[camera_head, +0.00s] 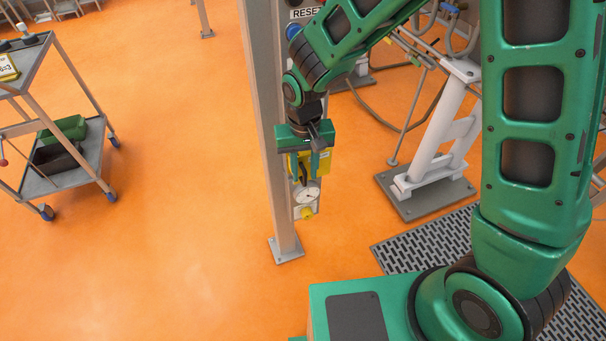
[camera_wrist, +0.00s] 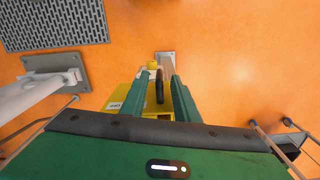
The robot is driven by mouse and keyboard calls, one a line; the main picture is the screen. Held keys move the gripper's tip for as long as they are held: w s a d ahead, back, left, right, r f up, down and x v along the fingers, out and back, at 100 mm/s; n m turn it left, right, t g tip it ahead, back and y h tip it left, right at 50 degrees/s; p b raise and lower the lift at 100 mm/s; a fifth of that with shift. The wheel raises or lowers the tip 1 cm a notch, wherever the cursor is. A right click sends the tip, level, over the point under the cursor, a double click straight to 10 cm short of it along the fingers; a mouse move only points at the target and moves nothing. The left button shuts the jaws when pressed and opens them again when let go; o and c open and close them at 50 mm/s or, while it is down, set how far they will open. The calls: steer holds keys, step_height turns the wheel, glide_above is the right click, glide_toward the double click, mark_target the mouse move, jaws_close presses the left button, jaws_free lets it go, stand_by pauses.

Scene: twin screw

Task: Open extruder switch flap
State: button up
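The yellow switch flap (camera_head: 304,158) is on the grey post in the head view, partly hidden by my gripper. It also shows in the wrist view (camera_wrist: 128,103), with a small white label. A dark handle (camera_wrist: 159,87) stands out from it. My gripper (camera_head: 305,176) points down in front of the flap. In the wrist view my gripper (camera_wrist: 159,75) is open, with one green finger on each side of the handle and gaps visible on both sides. I cannot tell whether the flap is fully shut.
Below the flap are a white dial plate (camera_head: 308,194) and a yellow knob (camera_head: 306,213). The grey post (camera_head: 270,130) stands close on the left. A white stand (camera_head: 440,140) is to the right. A trolley (camera_head: 70,165) stands far left, with clear orange floor between.

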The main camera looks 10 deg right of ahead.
steer(key=shift+d+f, duration=0.1)
steer(key=shift+f, duration=1.2)
jaws_close()
steer(key=shift+a, duration=0.25)
steer(key=shift+s+d, duration=0.1)
steer(key=shift+s, duration=0.05)
